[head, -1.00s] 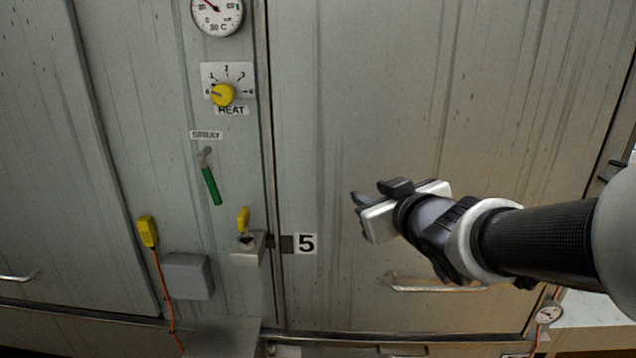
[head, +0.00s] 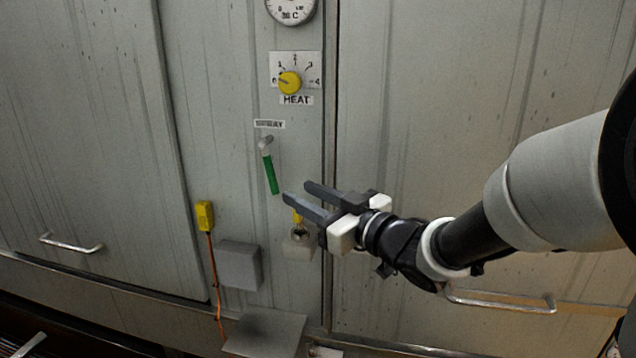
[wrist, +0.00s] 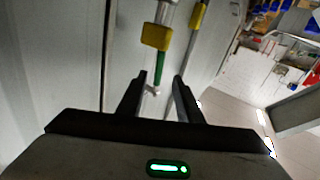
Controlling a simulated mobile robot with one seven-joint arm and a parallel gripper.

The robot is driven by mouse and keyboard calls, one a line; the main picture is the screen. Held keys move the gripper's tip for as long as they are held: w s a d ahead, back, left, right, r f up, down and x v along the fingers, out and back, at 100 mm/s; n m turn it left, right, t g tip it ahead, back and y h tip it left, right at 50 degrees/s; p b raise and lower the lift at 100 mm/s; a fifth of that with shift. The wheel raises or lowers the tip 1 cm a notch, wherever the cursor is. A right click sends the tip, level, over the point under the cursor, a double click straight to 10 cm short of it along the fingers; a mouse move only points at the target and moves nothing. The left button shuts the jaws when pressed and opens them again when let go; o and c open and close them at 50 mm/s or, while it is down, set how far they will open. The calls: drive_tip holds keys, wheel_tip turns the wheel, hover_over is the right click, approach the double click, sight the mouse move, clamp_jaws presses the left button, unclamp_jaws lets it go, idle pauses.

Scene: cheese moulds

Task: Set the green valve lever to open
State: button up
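The green valve lever (head: 270,172) hangs down from its grey pivot (head: 265,143) under the SPRAY label (head: 269,124), its lower end tilted slightly right. My gripper (head: 297,192) is open and empty. Its two dark fingers point left, with their tips just right of and below the lever's lower end in the head view. Whether they touch it is not clear; they look apart from it. In the wrist view, the lever (wrist: 159,68) shows between and beyond the open fingertips (wrist: 159,79), partly covered by a yellow part (wrist: 156,37).
A yellow HEAT knob (head: 289,82) sits above the lever. A yellow plug (head: 205,215) with an orange cable and a grey box (head: 239,265) are lower left. The panel left of the lever is clear.

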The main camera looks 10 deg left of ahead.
sight(275, 179)
drive_tip(key=x, duration=0.8)
drive_tip(key=shift+r, duration=0.1)
clamp_jaws()
